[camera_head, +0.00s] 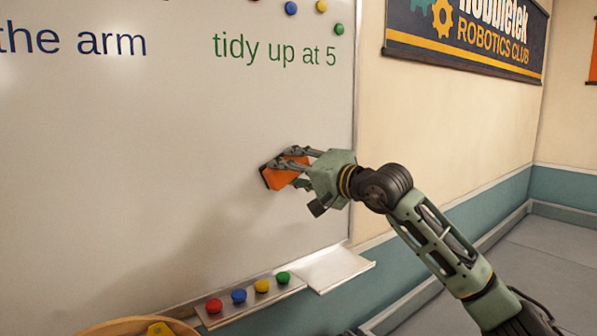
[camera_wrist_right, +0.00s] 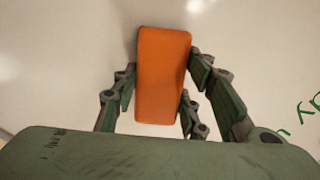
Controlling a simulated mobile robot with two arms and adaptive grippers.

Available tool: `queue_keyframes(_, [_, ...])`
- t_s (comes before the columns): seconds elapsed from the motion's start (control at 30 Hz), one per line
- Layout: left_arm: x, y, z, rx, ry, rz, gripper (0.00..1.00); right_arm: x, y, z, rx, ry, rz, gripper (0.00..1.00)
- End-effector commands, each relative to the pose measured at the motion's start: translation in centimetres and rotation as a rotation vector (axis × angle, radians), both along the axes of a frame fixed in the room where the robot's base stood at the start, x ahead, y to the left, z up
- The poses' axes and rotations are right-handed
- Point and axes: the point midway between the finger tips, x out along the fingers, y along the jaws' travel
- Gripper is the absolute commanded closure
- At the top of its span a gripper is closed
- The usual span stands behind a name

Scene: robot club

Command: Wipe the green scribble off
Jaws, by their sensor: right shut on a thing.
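My right gripper (camera_head: 288,168) is shut on an orange eraser (camera_head: 279,176) with a dark underside. The eraser is at the whiteboard (camera_head: 120,170), below the green writing "tidy up at 5" (camera_head: 275,50); I cannot tell if it touches. In the wrist view the orange eraser (camera_wrist_right: 163,75) sits between the fingers. No clear green scribble shows in the head view. My left gripper is not in view.
Blue writing "the arm" (camera_head: 75,41) is at the upper left. Magnets, including a green one (camera_head: 339,29), are at the top. A ledge (camera_head: 330,268) below the board has several coloured magnets beside it, such as a red one (camera_head: 214,305). The board left of the eraser is clear.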

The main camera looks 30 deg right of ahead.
Motion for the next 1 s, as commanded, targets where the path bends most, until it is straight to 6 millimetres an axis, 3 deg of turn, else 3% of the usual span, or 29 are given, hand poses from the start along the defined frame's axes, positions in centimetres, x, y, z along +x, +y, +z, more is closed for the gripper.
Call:
queue_keyframes(0.2, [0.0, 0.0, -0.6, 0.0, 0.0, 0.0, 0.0, -0.3, 2.0, 0.0, 0.001, -0.002, 0.003, 0.9])
queue_keyframes(0.47, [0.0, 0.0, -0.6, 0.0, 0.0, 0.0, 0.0, -0.4, 2.5, 0.3, 0.0, -0.001, 0.0, 0.9])
queue_keyframes(1.0, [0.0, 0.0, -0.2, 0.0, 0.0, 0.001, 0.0, -0.1, -1.2, 0.3, 0.002, 0.0, -0.002, 0.9])
